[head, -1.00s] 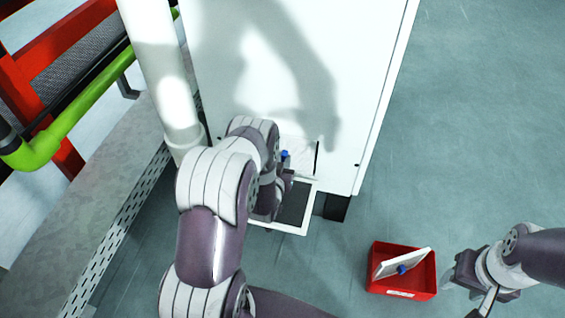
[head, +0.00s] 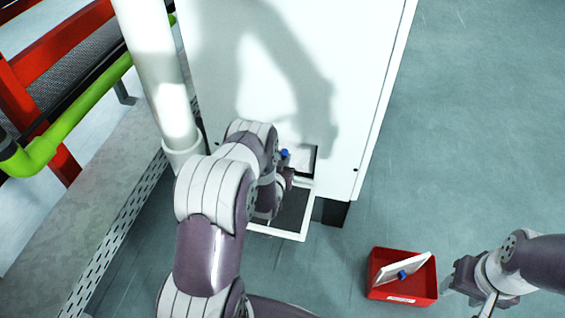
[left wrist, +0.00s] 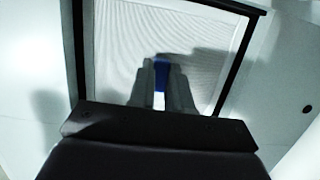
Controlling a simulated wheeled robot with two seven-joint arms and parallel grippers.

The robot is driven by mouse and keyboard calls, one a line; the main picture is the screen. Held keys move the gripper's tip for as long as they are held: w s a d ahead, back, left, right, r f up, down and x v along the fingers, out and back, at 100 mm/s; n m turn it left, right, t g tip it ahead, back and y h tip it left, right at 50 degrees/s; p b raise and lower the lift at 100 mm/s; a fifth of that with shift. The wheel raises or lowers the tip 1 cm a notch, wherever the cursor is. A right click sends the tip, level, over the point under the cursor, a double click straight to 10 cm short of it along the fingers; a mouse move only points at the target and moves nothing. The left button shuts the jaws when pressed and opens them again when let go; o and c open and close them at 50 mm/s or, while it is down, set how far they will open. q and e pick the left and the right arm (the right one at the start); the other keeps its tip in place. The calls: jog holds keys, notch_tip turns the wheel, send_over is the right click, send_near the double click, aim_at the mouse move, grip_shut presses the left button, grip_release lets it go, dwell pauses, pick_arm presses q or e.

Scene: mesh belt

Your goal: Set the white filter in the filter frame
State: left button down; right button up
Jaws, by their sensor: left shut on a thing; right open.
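My left gripper (head: 284,172) is at the low opening in the white cabinet and is shut on the blue tab (left wrist: 161,72) of the white filter (left wrist: 120,45). The filter's pale mesh face also shows in the head view (head: 301,155), partly hidden by my left arm. In the left wrist view, the filter frame (left wrist: 245,55) shows as dark edges left, above and right of the filter. Whether the filter is fully seated cannot be told. My right gripper (head: 462,284) is open and empty at the lower right.
A white-rimmed cover with a dark grille (head: 304,228) hangs open below the opening. A red bin (head: 416,292) on the floor holds a second panel (head: 408,268) with a blue tab. A white pipe (head: 165,75) stands left of the cabinet.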

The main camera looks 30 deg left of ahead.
pick_arm(q)
jog(key=shift+f, duration=0.3)
dwell(0.4)
jog(key=c, duration=1)
grip_release()
jog(key=shift+s+d+r, duration=0.1)
jog(key=shift+s+r, duration=0.1)
jog(key=shift+s, duration=0.15)
jog(key=p+v, duration=0.5)
jog(key=v, duration=0.7)
jog(key=shift+f, duration=0.15)
